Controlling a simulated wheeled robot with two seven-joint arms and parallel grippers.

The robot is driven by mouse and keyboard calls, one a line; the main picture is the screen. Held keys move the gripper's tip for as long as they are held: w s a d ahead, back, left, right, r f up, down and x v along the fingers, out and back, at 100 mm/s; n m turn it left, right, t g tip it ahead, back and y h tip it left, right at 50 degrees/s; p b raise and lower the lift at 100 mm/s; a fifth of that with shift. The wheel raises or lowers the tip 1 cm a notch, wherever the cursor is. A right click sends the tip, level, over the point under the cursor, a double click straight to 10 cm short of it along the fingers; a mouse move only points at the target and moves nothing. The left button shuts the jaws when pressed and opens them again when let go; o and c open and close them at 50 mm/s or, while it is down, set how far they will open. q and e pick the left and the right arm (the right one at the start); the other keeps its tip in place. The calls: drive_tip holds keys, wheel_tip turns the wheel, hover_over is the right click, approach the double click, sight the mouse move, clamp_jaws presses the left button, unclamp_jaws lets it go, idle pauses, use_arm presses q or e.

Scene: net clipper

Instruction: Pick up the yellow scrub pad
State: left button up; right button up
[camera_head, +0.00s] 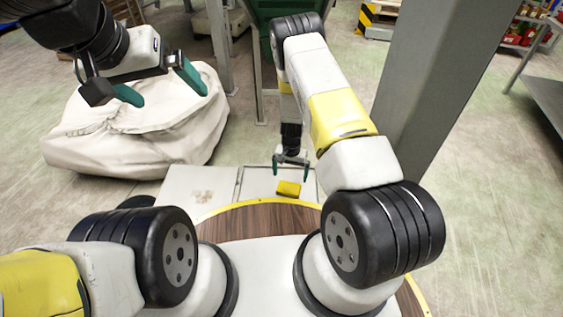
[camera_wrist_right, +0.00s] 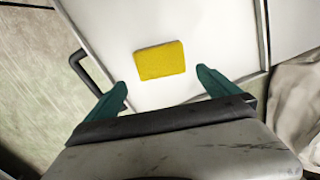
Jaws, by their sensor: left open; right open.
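The yellow scrub pad (camera_head: 288,188) lies flat on a pale panel-like surface (camera_head: 257,184) just beyond my base. In the right wrist view the pad (camera_wrist_right: 160,61) is a yellow rectangle, slightly tilted, just beyond and between my fingertips. My right gripper (camera_head: 291,171) is open with its teal fingers pointing down, close to the pad; it also shows in the right wrist view (camera_wrist_right: 163,82), with nothing between the fingers. My left gripper (camera_head: 155,84) is open and empty, raised at the upper left in front of a pale sack.
A large pale sack (camera_head: 140,130) sits on the floor at the left. A grey pillar (camera_head: 430,90) stands right of my right arm. The pale surface has a metal rim and a dark handle (camera_wrist_right: 88,72). A green container (camera_head: 283,10) stands behind. The floor at the right is mostly clear.

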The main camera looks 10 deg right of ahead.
sight(289, 187)
drive_tip(key=f, duration=0.8)
drive_tip(key=shift+s+a+f, duration=0.25)
drive_tip(key=c, duration=1.1)
drive_tip(key=shift+o, duration=0.2)
wheel_tip(289, 187, up, 10)
drive_tip(key=shift+r, duration=0.1)
